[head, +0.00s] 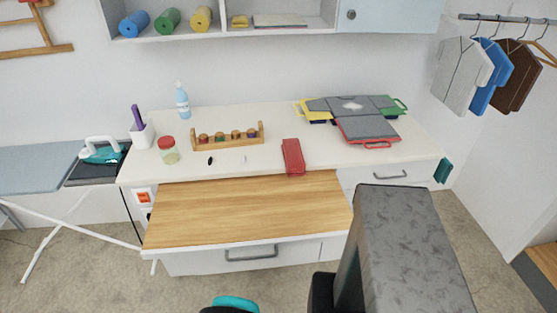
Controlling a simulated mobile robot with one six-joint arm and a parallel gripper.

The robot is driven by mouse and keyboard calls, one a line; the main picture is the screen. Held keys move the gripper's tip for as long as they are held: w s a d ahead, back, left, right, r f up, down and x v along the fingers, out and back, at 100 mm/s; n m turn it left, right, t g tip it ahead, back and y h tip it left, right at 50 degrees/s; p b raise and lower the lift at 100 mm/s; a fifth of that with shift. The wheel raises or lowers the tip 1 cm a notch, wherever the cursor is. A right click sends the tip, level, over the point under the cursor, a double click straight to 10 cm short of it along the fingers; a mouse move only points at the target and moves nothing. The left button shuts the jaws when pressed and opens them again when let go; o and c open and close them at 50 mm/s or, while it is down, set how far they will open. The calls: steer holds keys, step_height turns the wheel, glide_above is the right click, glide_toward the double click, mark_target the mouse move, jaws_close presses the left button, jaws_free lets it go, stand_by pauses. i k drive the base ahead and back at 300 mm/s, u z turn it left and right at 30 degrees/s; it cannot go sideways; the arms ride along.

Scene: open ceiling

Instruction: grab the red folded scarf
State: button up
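The red folded scarf (293,157) lies on the white countertop (225,165), right of the middle. It is a narrow, flat red shape, and its near end is at the counter's front edge, just behind the wooden board. Nothing lies on top of it. The fingers of my gripper do not show in the head view; only parts of my arm appear along the bottom, well in front of the scarf.
A wooden pull-out board (245,210) juts out in front of the counter. A spool rack (228,136) and red-lidded jar (167,150) stand left of the scarf. Stacked grey, yellow and green folders (350,106) lie right. An ironing board (35,168) is far left.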

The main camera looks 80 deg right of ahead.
mark_target(295, 165)
steer(key=u, duration=0.25)
steer(key=i, duration=1.05)
steer(key=z, duration=3.1)
steer(key=i, duration=0.2)
steer(key=u, duration=0.95)
